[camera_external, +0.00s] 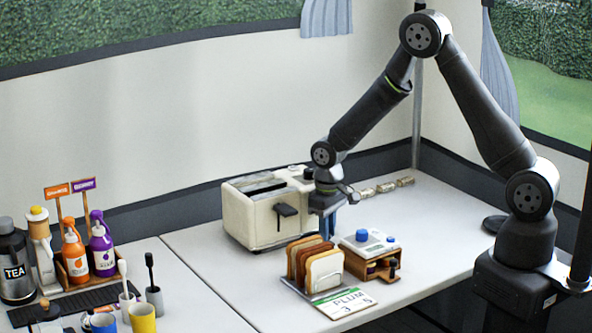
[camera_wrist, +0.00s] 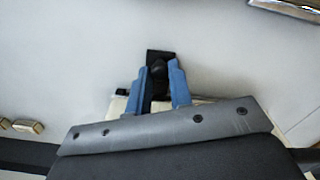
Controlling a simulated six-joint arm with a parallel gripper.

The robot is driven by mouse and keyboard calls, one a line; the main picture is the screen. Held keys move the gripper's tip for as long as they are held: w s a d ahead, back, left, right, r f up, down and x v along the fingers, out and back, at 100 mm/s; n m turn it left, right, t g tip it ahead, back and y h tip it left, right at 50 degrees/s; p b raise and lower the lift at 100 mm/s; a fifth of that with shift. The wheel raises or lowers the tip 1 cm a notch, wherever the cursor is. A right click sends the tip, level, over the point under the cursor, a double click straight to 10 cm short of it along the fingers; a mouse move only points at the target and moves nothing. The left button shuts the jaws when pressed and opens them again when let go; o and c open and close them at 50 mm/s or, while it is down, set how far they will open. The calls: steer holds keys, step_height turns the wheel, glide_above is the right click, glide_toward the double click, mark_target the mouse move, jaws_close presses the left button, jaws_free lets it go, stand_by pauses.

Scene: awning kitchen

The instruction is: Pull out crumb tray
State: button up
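The cream toaster (camera_external: 255,218) stands on the white table against the back wall, with a dark lever on its front face. My gripper (camera_external: 328,222) points down at the toaster's right end. In the wrist view my gripper's blue fingers (camera_wrist: 160,80) stand apart on either side of a small black part (camera_wrist: 160,58), which looks like the crumb tray's handle. I cannot tell whether the fingers press on it. A bit of cream body (camera_wrist: 118,106) shows beside the left finger. The tray itself is not clearly visible; my gripper hides that end of the toaster.
A rack of bread slices (camera_external: 316,268) stands in front of the toaster, beside a small box with blue knobs (camera_external: 368,243) and a PLUM card (camera_external: 343,302). Wrapped pieces (camera_external: 385,187) lie behind my gripper.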

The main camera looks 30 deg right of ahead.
jaws_close()
steer(key=shift+s, duration=2.3)
steer(key=o, duration=0.6)
jaws_free()
step_height(320, 180, up, 17)
steer(key=shift+r, duration=0.2)
